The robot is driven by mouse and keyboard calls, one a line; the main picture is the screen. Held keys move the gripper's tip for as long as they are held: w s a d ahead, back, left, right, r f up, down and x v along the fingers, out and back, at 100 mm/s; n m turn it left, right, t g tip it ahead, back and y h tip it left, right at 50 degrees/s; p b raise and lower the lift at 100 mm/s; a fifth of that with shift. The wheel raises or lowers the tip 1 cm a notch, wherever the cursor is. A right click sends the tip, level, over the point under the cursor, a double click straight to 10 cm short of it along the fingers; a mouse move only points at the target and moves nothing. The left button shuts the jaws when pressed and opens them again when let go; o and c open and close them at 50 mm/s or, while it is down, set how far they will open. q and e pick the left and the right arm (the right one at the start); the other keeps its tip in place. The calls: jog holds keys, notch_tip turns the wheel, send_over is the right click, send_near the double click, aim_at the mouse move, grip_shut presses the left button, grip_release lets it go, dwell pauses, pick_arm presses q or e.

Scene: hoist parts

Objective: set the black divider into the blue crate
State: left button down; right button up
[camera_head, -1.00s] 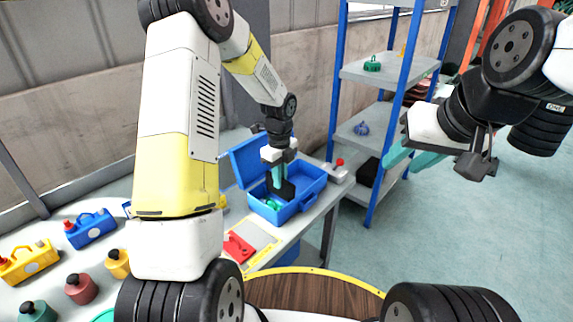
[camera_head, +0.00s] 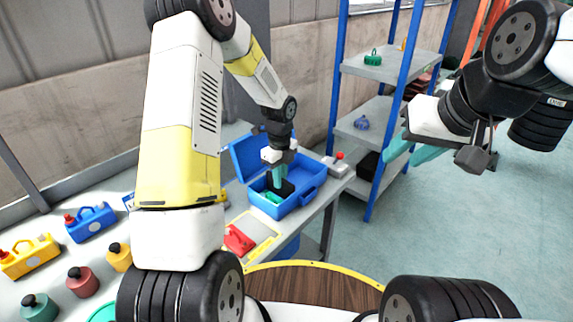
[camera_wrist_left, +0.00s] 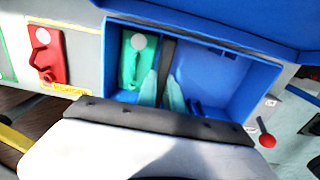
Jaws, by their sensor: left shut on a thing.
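The blue crate (camera_head: 310,197) stands open on the bench with its lid tilted back. My left gripper (camera_head: 278,179) reaches down into it, its teal fingers shut on the black divider (camera_head: 288,187). In the left wrist view the divider (camera_wrist_left: 168,62) stands on edge between the fingers (camera_wrist_left: 163,92), inside the crate (camera_wrist_left: 240,78). A green part (camera_wrist_left: 134,62) lies to its left, and the space to its right looks empty. The divider's lower edge is hidden, so I cannot tell whether it touches the floor. My right gripper (camera_head: 412,150) is empty, fingers apart, off to the right.
A red part (camera_head: 238,240) lies on a yellow-edged panel in front of the crate. A red-knobbed box (camera_head: 338,165) sits close to the crate's right. Several bottles and cans crowd the bench's left. A blue-post shelf (camera_head: 380,70) stands behind right.

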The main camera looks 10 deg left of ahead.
pick_arm(q)
jog(key=c, duration=1.4)
grip_release()
jog(key=shift+o, duration=0.5)
jog(key=o, duration=0.3)
jog(key=shift+r, duration=0.15)
jog(key=shift+r, duration=4.4)
